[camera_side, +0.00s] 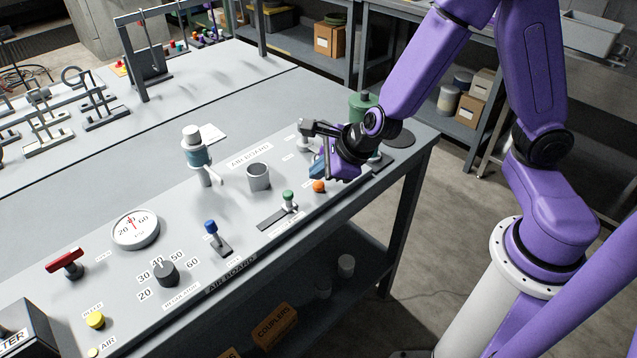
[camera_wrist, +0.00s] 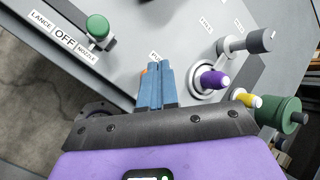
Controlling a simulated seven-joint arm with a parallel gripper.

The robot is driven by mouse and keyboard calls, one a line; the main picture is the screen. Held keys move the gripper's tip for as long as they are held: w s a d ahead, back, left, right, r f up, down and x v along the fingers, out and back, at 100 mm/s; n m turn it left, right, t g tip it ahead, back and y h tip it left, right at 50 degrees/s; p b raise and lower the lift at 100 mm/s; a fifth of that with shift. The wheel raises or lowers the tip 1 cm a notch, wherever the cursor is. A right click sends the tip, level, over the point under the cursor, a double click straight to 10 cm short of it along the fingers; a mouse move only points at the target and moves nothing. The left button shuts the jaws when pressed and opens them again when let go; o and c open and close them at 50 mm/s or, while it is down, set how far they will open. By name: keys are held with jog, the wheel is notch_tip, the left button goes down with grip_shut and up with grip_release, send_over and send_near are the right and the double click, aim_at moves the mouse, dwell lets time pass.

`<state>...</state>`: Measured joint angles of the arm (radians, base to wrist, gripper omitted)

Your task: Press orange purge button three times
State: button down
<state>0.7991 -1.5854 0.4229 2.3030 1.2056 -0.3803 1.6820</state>
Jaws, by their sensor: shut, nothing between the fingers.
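The orange purge button (camera_side: 318,186) is a small round knob near the front edge of the grey air board. My gripper (camera_side: 314,172) is shut and empty, its blue fingertips just above and behind the button in the side view. In the wrist view, the blue fingers of my gripper (camera_wrist: 154,66) lie together and cover most of the button. Only a thin orange sliver (camera_wrist: 144,72) shows at their left edge. I cannot tell whether the fingertips touch the button.
A green-knobbed lever (camera_side: 288,197) stands left of the button. A grey cup (camera_side: 258,177) is behind that. A grey-handled lever (camera_wrist: 245,43) and a purple knob (camera_wrist: 214,79) stand right of my fingers. A green canister (camera_wrist: 277,114) is farther right.

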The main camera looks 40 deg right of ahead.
aim_at(320, 186)
jog(key=shift+r, duration=0.1)
jog(key=shift+r, duration=2.5)
dwell(1.0)
jog(key=r, duration=0.1)
jog(key=r+t, duration=0.1)
jog(key=r, duration=0.1)
jog(key=shift+s+r+t+y, duration=0.25)
jog(key=shift+r+t+y, duration=0.1)
jog(key=shift+t+y, duration=0.05)
jog(key=shift+f, duration=0.15)
jog(key=shift+f, duration=4.25)
jog(key=shift+f, duration=0.25)
